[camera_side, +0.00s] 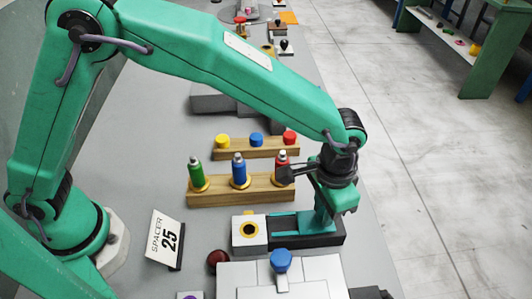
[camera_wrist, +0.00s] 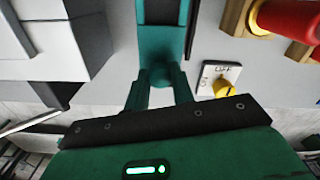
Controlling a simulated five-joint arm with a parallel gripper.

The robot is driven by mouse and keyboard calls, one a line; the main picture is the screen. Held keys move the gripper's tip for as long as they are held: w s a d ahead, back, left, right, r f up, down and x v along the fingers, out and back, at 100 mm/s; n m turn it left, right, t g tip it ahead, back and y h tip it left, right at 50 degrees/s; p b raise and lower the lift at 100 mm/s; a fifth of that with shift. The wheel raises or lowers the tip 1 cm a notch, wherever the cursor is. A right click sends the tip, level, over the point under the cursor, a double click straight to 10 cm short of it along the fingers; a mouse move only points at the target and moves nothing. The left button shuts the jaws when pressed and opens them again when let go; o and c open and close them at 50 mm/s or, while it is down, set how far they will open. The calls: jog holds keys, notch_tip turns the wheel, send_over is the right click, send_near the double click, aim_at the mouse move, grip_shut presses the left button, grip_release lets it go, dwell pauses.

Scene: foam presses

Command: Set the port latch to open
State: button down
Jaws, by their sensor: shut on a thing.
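The port latch appears to be the teal slide (camera_side: 284,223) in a black base (camera_side: 318,240), beside a white block with a yellow-ringed dark port (camera_side: 249,232). The ringed port shows uncovered at the left end. My gripper (camera_side: 322,222) reaches down onto the right part of the latch and is shut on it. In the wrist view my gripper's fingers (camera_wrist: 160,82) close at the near end of the teal slide (camera_wrist: 161,45). The gripped part is mostly hidden by the fingers.
A wooden rack (camera_side: 240,198) holds green, blue and red bottles close behind my gripper. A grey block with a blue knob (camera_side: 281,261) stands in front. A SPACER 25 sign (camera_side: 165,240) stands left. An on/off plate with a yellow knob (camera_wrist: 222,88) shows in the wrist view.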

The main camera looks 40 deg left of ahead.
jog(key=shift+w+d, duration=0.25)
jog(key=shift+r, duration=0.1)
jog(key=c, duration=1.2)
grip_release()
jog(key=shift+r, duration=0.1)
jog(key=shift+r, duration=3.75)
